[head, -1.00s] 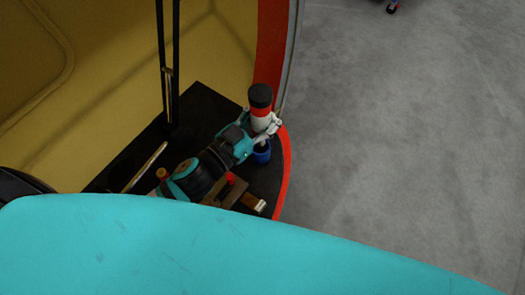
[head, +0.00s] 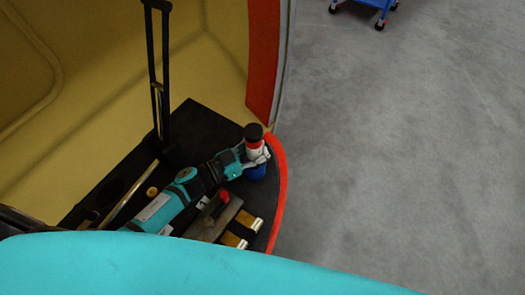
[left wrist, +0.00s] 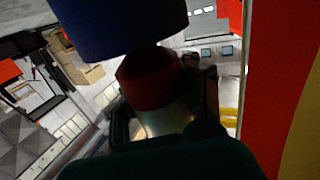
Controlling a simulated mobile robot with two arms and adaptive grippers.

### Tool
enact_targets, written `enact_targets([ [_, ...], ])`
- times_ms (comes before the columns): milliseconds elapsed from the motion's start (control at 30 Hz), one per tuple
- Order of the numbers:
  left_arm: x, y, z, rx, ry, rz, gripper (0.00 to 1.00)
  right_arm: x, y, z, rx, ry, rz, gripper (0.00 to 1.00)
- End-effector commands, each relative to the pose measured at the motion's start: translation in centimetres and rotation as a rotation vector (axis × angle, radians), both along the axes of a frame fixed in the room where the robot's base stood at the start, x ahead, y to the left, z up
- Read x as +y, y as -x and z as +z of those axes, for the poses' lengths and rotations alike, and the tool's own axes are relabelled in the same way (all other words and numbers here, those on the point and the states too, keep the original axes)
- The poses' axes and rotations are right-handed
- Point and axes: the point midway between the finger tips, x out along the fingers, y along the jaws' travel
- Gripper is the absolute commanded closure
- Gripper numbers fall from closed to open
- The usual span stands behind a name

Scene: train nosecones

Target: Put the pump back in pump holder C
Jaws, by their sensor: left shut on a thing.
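The pump (head: 253,147) has a black top, a red band and a white body, and looks roughly upright in the head view. My left gripper (head: 257,157) is shut around its white body, at the right end of the dark shelf. A blue cylinder (head: 256,172) shows just under the gripper; I cannot tell whether it is part of the pump or a holder. In the left wrist view the red band of the pump (left wrist: 150,85) shows between the fingers, with the blue cylinder (left wrist: 118,25) above it in the picture. No holder letter is readable. My right gripper is not in view.
The dark shelf (head: 190,122) has a red-orange curved rim (head: 281,190). A black upright frame (head: 157,75) stands behind. A blue cart (head: 370,8) stands on the open grey floor.

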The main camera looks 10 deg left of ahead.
Motion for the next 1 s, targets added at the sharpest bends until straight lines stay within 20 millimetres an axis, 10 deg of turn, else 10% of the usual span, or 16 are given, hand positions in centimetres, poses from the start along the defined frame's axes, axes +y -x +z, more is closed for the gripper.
enact_targets([
  [500,0.0,0.0,-1.6,-0.003,0.002,-0.001,1.00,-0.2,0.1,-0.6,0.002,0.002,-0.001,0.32],
  [867,0.0,0.0,-1.6,-0.001,0.001,0.000,0.47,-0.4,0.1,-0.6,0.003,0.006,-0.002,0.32],
  [1000,0.0,0.0,-1.6,-0.001,0.001,0.000,0.47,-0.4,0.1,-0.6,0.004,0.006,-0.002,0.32],
])
